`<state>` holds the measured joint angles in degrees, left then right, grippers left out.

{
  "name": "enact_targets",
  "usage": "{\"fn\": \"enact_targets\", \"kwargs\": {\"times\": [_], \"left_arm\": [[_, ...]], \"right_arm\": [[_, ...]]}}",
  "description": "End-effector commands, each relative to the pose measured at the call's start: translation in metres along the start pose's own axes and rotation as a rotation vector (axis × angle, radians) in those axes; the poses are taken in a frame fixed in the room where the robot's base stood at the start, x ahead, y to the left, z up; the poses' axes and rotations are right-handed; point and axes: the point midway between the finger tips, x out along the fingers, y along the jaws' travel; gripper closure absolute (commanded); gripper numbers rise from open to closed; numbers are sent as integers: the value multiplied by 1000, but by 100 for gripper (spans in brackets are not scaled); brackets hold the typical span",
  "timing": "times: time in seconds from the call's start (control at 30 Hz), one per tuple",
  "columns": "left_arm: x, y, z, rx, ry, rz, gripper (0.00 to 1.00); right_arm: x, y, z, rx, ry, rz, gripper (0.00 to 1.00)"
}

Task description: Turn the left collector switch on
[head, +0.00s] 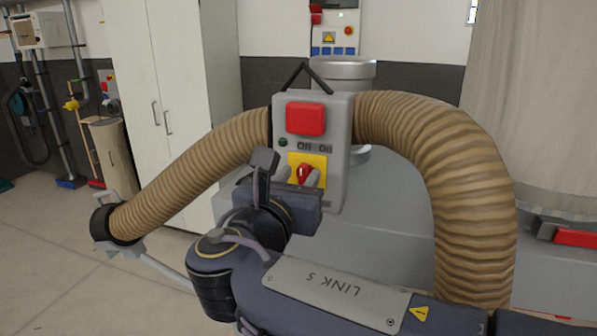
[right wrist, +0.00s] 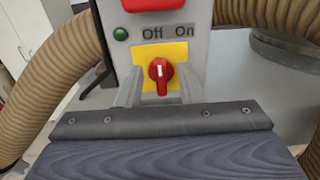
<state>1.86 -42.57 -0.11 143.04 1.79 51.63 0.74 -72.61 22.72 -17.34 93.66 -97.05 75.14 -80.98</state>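The collector switch is a red knob (head: 304,173) on a yellow plate on a grey control box (head: 336,120). In the right wrist view the knob (right wrist: 161,73) has a white mark that points about straight up, nearer the "Off" label than the "On" label. My right gripper (head: 300,178) is open at the knob, one finger on each side. In the right wrist view the fingers (right wrist: 160,88) show gaps to the knob; contact is not visible. A green lamp (right wrist: 120,34) is left of "Off". My left gripper is not in view.
A big red button (head: 305,118) sits above the switch. Ribbed tan hoses (head: 473,200) curve out on both sides of the box. White cabinets (head: 140,90) stand behind at left.

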Motion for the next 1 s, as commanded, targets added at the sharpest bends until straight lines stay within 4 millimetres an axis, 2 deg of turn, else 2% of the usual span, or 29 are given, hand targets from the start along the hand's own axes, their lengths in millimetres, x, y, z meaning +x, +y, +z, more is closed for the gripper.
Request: {"fn": "enact_targets", "kwargs": {"times": [0.33,0.6,1.0], "left_arm": [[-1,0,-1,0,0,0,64],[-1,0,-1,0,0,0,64],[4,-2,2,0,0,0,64]], "right_arm": [[6,0,-1,0,1,0,66],[6,0,-1,1,1,0,100],[6,-1,-2,48,2,0,100]]}}
